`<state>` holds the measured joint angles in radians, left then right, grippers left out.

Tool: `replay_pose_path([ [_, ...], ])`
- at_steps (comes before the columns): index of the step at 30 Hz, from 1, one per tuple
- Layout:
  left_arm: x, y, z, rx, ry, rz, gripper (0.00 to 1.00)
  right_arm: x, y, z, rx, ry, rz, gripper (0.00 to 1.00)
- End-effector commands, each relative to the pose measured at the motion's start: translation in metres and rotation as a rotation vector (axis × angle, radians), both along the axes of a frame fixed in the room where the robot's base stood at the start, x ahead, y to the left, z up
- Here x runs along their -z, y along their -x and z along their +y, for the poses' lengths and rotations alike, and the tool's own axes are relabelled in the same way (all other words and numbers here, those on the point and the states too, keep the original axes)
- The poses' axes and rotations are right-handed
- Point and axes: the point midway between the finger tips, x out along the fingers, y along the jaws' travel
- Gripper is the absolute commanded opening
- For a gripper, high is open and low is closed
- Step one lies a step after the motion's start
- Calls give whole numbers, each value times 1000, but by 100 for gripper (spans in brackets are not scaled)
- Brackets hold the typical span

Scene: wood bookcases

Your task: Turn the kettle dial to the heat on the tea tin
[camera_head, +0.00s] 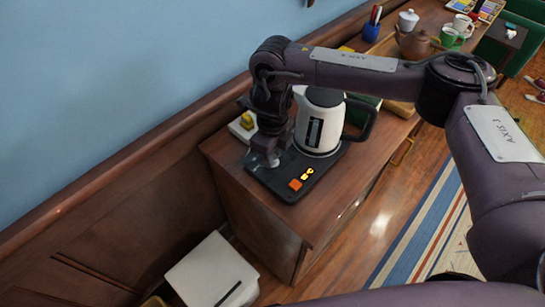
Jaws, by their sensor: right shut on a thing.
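The white kettle (318,125) with a black handle stands upright on its flat black base (290,189) on the wooden cabinet top. An orange square and small yellow marks glow on the base display (301,179); I cannot read them. My right gripper (267,158) points down onto the left part of the base, beside the kettle. It is shut on the kettle dial, which its fingers largely hide. I cannot make out a tea tin for sure; a green item (362,107) behind the kettle is partly hidden. My left gripper is out of view.
A white item with a yellow top (243,126) lies behind my right gripper. A teapot (413,44), a green cup (449,38) and a blue pen cup (371,32) stand farther along the top. A white bin (212,271) stands below. The base's front edge is near the cabinet edge.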

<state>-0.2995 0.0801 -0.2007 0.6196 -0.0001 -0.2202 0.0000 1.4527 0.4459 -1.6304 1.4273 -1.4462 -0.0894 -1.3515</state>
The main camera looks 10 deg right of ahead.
Motion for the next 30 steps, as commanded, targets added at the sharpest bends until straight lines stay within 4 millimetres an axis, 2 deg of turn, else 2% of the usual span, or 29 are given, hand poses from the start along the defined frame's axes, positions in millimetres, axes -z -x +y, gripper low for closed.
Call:
replay_pose_path([
  [9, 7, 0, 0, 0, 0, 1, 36, -1, -1, 0, -81, -1, -2, 3],
  [22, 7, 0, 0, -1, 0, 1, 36, -2, -1, 0, -87, -1, -2, 3],
  [23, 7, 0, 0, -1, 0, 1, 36, -2, -1, 0, -87, -1, -2, 28],
  [27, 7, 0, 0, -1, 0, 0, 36, -1, -1, 0, -87, -1, -2, 46],
  [30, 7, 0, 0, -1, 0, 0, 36, -1, -1, 0, -87, 0, -1, 47],
])
